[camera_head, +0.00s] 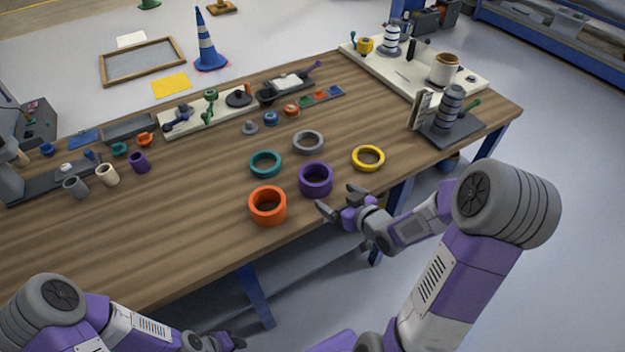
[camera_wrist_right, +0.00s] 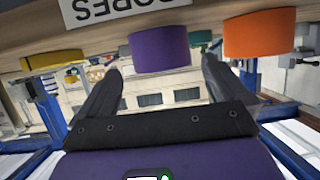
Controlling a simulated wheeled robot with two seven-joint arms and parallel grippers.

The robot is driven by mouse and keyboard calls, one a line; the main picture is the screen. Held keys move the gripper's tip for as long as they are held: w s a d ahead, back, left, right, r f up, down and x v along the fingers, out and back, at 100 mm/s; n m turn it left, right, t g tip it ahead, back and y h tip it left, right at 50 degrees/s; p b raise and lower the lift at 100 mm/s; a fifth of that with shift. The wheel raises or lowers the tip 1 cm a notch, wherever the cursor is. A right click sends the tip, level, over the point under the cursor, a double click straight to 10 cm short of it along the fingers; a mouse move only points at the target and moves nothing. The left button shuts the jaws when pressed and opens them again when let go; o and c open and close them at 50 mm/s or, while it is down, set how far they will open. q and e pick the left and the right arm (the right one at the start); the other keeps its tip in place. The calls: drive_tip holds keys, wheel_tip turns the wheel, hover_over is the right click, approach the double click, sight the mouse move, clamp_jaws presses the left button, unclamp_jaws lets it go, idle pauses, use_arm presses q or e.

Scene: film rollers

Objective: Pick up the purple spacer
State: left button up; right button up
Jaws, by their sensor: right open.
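The purple spacer (camera_head: 316,188) is a thick ring lying flat near the table's front edge, between the orange ring (camera_head: 267,213) and the yellow ring (camera_head: 368,165). My right gripper (camera_head: 338,200) is open and empty, just in front of the purple spacer at the table edge. In the right wrist view the purple spacer (camera_wrist_right: 159,50) is ahead, between the two spread fingers (camera_wrist_right: 160,70), with a gap to them. My left gripper (camera_head: 225,341) is low at the bottom edge, in front of the table; its fingers are too cut off to read.
A teal ring (camera_head: 265,164) and a grey ring (camera_head: 308,141) lie behind the purple spacer. The orange ring also shows in the right wrist view (camera_wrist_right: 260,35). A dark stand with stacked rings (camera_head: 449,112) is at the right. Bare wood (camera_head: 190,225) lies to the left.

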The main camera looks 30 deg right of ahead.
sight(326, 188)
drive_tip(key=b+x, duration=0.1)
drive_tip(key=x, duration=0.5)
drive_tip(key=shift+w+d+b, duration=0.1)
drive_tip(key=shift+b, duration=0.2)
drive_tip(key=shift+r, duration=0.15)
drive_tip(key=c, duration=0.9)
